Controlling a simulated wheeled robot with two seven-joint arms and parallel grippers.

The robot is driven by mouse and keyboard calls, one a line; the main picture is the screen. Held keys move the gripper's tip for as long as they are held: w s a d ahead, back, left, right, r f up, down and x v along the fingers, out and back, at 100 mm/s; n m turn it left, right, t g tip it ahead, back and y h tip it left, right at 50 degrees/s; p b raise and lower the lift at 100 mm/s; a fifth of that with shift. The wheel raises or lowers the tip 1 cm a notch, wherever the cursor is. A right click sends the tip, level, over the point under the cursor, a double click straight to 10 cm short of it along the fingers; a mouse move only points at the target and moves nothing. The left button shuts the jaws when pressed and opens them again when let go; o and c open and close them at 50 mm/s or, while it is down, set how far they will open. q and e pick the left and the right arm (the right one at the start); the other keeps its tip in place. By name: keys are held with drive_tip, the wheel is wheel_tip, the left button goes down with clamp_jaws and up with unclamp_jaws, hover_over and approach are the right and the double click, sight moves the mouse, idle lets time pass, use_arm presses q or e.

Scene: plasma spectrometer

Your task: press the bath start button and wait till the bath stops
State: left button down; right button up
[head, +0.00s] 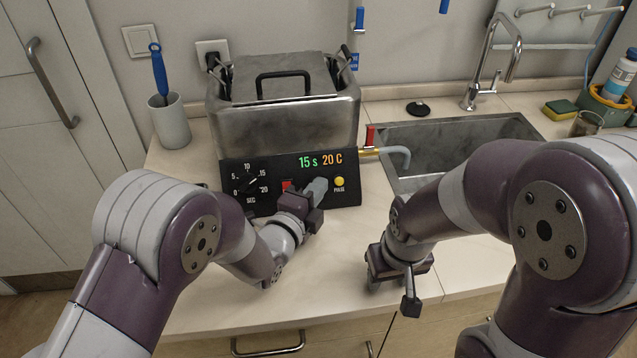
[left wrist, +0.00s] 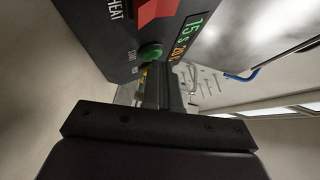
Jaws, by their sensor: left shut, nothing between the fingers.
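The metal bath (head: 285,125) stands on the counter with a black front panel (head: 235,172). Its display (head: 320,161) reads 15 s in green and 20 C in orange. In the left wrist view the green start button (left wrist: 151,53) shows beside the red heat switch (left wrist: 158,10). My left gripper (head: 319,187) is shut and empty at the panel, hiding the button in the head view. Its fingertips (left wrist: 157,82) are very close to the button; I cannot tell whether they touch. My right gripper (head: 392,292) is open and empty over the counter's front.
A timer dial (head: 250,186) and a yellow pulse button (head: 339,182) flank the area on the panel. A tap with a red lever (head: 370,137) juts out right of the bath, near the sink (head: 450,128). A cup (head: 169,122) with a blue-handled tool stands left.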

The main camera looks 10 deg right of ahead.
use_arm(q)
drive_tip(key=shift+f, duration=0.1)
use_arm(e)
drive_tip(key=shift+s+f, duration=0.25)
drive_tip(key=shift+f, duration=0.1)
use_arm(q)
drive_tip(key=shift+s+r+p, duration=0.3)
drive_tip(key=shift+s+r, duration=0.05)
use_arm(e)
drive_tip(key=shift+w+r, duration=0.1)
drive_tip(key=shift+r, duration=0.05)
use_arm(q)
drive_tip(key=shift+r, duration=0.1)
drive_tip(key=shift+s+r+p, duration=0.2)
drive_tip(key=shift+p, duration=0.1)
use_arm(e)
drive_tip(key=shift+r, duration=0.25)
wheel_tip(320, 180, up, 2)
drive_tip(key=shift+r+p, duration=0.1)
drive_tip(key=shift+p, duration=0.85)
drive_tip(key=shift+w+r, duration=0.1)
drive_tip(key=shift+w, duration=0.05)
use_arm(q)
drive_tip(key=s+r, duration=0.2)
drive_tip(key=s, duration=0.1)
drive_tip(key=shift+s+r, duration=0.25)
drive_tip(key=shift+r, duration=0.05)
drive_tip(key=shift+w, duration=0.1)
